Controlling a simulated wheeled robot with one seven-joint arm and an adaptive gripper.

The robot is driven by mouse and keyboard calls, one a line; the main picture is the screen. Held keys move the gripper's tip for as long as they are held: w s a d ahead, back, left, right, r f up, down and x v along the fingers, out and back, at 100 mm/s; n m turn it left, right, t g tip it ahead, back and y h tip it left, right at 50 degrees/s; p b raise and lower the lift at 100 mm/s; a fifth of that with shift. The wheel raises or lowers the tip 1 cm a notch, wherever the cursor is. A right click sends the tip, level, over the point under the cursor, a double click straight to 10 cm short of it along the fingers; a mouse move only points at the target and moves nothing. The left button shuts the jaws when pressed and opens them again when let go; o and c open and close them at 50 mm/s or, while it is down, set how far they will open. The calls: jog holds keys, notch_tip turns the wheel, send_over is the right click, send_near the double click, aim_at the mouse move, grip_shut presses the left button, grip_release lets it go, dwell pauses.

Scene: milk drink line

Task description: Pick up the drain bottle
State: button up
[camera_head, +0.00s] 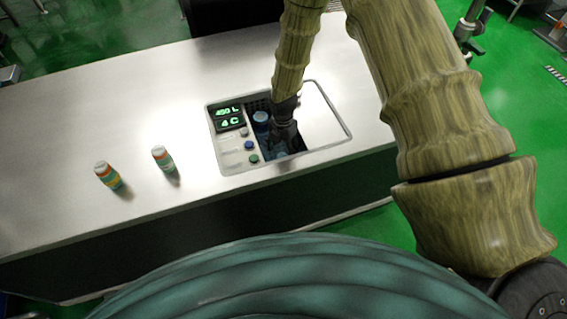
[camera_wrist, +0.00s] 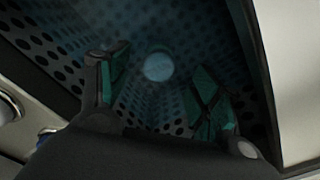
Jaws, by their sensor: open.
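My gripper (camera_wrist: 161,60) reaches down into the open well of the metal counter. In the wrist view its two dark green fingers are spread apart with nothing clasped. A round pale blue top (camera_wrist: 158,66), apparently a bottle seen from above, shows between and beyond the fingers; its body is hard to make out in the dark. In the head view a blue-topped bottle (camera_head: 261,118) stands in the well just left of my gripper. My fingertips and the well's bottom are mostly hidden there. I cannot tell whether both views show the same bottle.
The well has dark perforated walls (camera_wrist: 195,25) close around the fingers. A panel with green displays (camera_head: 229,117) and several buttons lies left of it, a pale cover (camera_head: 322,118) right. Two striped bottles (camera_head: 108,176) (camera_head: 163,159) stand on the counter (camera_head: 60,140) at left.

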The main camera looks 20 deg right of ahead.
aim_at(282, 156)
jog(key=shift+s+a+f+p, duration=0.1)
jog(key=shift+f+p, duration=0.2)
jog(key=shift+f, duration=1.05)
jog(key=shift+s+a+f+p, duration=0.1)
jog(key=shift+f+p, duration=0.15)
jog(key=shift+f, duration=1.05)
jog(key=c, duration=1.4)
jog(key=shift+o, duration=0.2)
jog(key=shift+r, duration=0.15)
